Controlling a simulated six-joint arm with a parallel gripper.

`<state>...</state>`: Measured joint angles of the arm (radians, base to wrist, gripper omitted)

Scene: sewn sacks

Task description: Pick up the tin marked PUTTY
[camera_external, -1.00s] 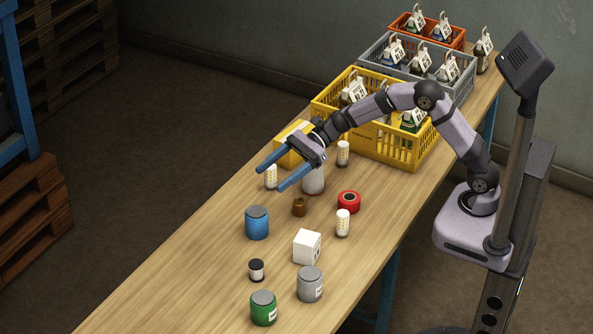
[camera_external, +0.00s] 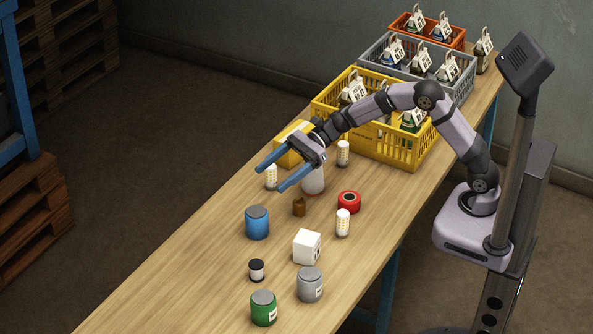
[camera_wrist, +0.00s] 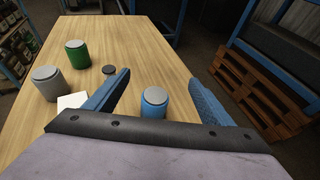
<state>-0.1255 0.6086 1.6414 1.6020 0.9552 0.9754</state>
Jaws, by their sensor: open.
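Several lidded tins stand upright on the wooden table: a blue tin (camera_external: 257,223), a green tin (camera_external: 263,309), a grey tin (camera_external: 310,286) and a pale tin (camera_external: 313,181) partly hidden below my gripper. I cannot read PUTTY on any of them; the green and grey tins show small white labels. My gripper (camera_external: 270,178) is open and empty, raised above the table. In the wrist view the blue tin (camera_wrist: 154,106) appears between the open fingers (camera_wrist: 160,78), farther off and below them. The green tin (camera_wrist: 77,55) and grey tin (camera_wrist: 49,84) appear to the left.
A yellow box (camera_external: 293,150) and a yellow crate (camera_external: 371,149) stand behind. The table's near-left area is clear.

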